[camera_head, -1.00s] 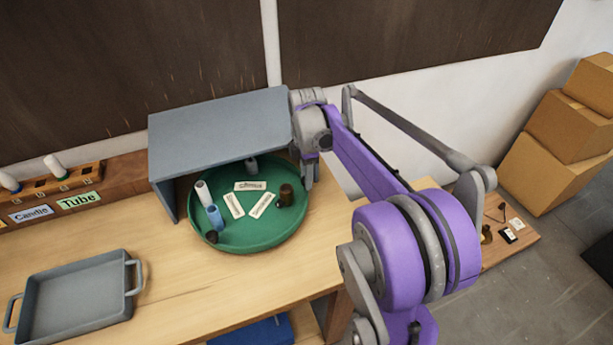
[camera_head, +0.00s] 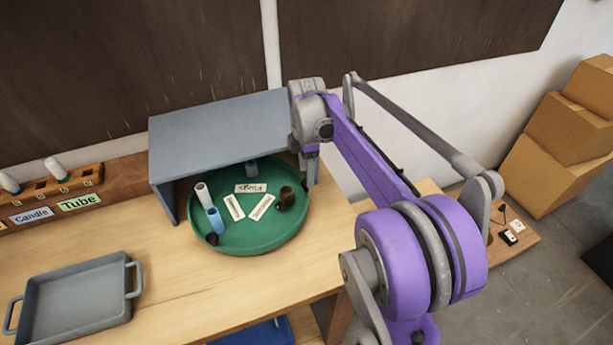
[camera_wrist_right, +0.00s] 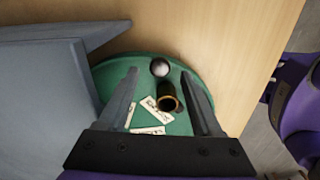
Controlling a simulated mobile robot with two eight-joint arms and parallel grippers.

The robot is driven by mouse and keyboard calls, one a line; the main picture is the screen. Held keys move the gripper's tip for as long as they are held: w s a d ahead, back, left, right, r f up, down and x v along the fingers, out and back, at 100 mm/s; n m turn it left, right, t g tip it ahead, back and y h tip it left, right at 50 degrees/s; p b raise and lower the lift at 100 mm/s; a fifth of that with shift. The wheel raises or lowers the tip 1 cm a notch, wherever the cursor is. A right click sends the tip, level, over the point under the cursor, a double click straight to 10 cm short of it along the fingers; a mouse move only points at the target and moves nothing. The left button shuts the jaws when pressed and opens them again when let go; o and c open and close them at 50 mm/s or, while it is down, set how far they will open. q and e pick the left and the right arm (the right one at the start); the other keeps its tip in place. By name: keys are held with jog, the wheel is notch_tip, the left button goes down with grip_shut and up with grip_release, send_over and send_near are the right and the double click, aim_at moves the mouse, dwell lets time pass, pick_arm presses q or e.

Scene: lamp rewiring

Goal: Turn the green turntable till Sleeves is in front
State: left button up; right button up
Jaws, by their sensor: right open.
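The green turntable (camera_head: 249,240) sits on the workbench, its back part under a grey hood. It carries three white label cards around its middle; I cannot read which one says Sleeves. A white tube (camera_head: 203,193) and a blue tube (camera_head: 215,219) stand on its left side. A dark brown cup-like piece (camera_head: 286,197) stands on the right. My right gripper (camera_head: 312,172) is at the turntable's right rim, beside the hood. In the right wrist view its open fingers (camera_wrist_right: 166,92) spread above the turntable (camera_wrist_right: 112,72), with the brown piece (camera_wrist_right: 167,98) visible between them. My left gripper is not in view.
The grey hood (camera_head: 220,130) covers the turntable's back and stands close to my right gripper. A grey tray (camera_head: 75,300) lies at the front left. A wooden rack (camera_head: 60,185) with labels stands at the back left. Bare bench lies between tray and turntable.

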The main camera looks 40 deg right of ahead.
notch_tip(320, 180, up, 8)
dwell(0.4)
